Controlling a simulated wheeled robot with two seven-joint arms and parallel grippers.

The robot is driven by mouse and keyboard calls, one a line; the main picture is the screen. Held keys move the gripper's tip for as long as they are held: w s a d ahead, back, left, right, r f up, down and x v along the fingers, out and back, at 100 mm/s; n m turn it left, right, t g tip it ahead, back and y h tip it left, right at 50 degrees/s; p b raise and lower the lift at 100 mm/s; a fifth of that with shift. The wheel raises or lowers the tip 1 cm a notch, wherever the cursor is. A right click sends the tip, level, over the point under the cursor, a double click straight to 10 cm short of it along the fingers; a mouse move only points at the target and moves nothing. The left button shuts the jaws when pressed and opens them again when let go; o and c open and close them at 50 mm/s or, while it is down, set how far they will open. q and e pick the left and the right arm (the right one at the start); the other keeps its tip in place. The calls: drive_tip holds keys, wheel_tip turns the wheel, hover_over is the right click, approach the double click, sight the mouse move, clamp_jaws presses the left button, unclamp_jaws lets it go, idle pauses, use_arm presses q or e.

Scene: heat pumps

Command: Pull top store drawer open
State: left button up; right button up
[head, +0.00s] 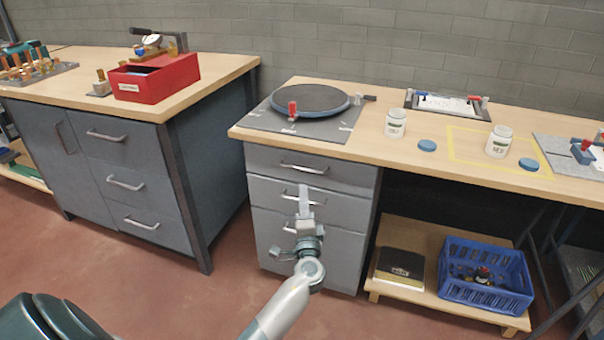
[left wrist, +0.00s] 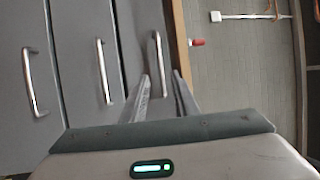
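The grey drawer unit stands under the right-hand bench. Its top drawer (head: 265,160) looks shut, with a bar handle (head: 304,169). The same handle (left wrist: 157,50) shows in the left wrist view, turned upright, beside the wooden bench edge. My left gripper (head: 304,192) is in front of the unit, just below the top handle in the head view. In the left wrist view its fingers (left wrist: 163,76) are apart, with the top handle in line with the gap between them. I cannot tell whether they touch it. My right gripper is not in view.
Lower handles (left wrist: 103,70) lie left of the fingers in the left wrist view. The bench top (head: 372,150) overhangs the unit. The left cabinet (head: 120,155) stands across a gap of floor. A low shelf with a blue crate (head: 486,290) is at right.

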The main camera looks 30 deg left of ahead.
sight(302, 174)
use_arm(q)
drive_tip(key=x, duration=1)
drive_tip(key=shift+w+a, duration=0.1)
clamp_jaws()
